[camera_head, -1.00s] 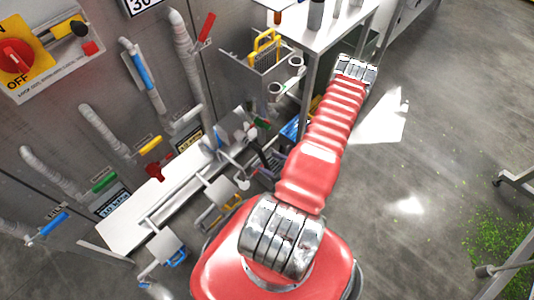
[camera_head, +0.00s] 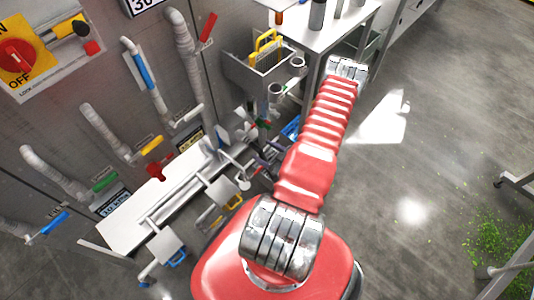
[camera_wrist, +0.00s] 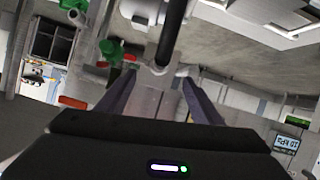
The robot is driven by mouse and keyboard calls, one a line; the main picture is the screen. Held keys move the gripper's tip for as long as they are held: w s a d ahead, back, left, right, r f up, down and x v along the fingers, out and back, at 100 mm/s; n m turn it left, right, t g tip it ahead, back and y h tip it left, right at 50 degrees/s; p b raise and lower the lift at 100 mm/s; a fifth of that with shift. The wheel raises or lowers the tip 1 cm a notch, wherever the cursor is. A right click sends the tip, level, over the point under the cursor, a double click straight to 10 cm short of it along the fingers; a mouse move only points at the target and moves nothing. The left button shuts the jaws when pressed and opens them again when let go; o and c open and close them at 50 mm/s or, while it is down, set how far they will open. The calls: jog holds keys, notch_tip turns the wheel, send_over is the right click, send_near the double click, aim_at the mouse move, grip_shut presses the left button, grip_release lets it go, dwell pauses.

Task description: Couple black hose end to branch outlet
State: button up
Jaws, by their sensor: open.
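My gripper (camera_wrist: 156,88) is open in the wrist view, with two dark fingers spread apart and nothing between their tips that I can make out as held. A black hose (camera_wrist: 172,35) runs down from the top middle, beyond the fingers, to a pale grey fitting (camera_wrist: 160,69). Whether hose and fitting are joined cannot be told. A green valve body (camera_wrist: 110,50) with a red lever (camera_wrist: 124,58) is just left of the hose. I cannot tell for certain which fitting is the branch outlet. In the head view the fingers are mostly hidden by my red arm.
The grey wall on the left carries several pipes with coloured handles and a red rotary switch (camera_head: 18,55). A white bench (camera_head: 155,205) runs along its foot. A grey bin (camera_head: 258,78) and a metal table (camera_head: 330,30) stand behind my arm.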

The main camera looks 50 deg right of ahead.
aim_at(255, 148)
jog(key=x, duration=1.1)
jog(key=shift+w+f, duration=0.15)
jog(key=shift+w, duration=0.2)
jog(key=c, duration=1.3)
jog(key=shift+c, duration=0.2)
jog(key=shift+s, duration=0.4)
jog(key=shift+s, duration=0.35)
jog(key=shift+s+a, duration=0.15)
jog(key=shift+s, duration=0.65)
jog(key=shift+s, duration=0.35)
jog(key=shift+s, duration=0.35)
